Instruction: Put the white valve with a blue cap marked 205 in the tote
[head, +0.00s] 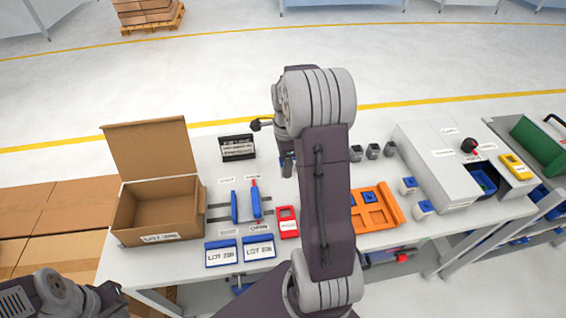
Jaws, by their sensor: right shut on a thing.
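Two small white pieces with blue caps, one (408,185) behind the other (423,208), stand on the table right of the orange tray; I cannot read their marks. My right gripper (287,163) points down over the middle of the table, mostly hidden behind my own arm. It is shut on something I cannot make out. I cannot tell for sure which container is the tote; a green container (538,140) with a black handle stands at the far right. Of my left arm only links show at the lower left; its gripper is out of view.
An open cardboard box (158,215) stands at the table's left. An orange tray (384,215), a red frame (288,222), blue-edged LOT cards (221,252), a blue fixture (245,205) and a black labelled box (237,147) lie around. A grey station (440,165) fills the right.

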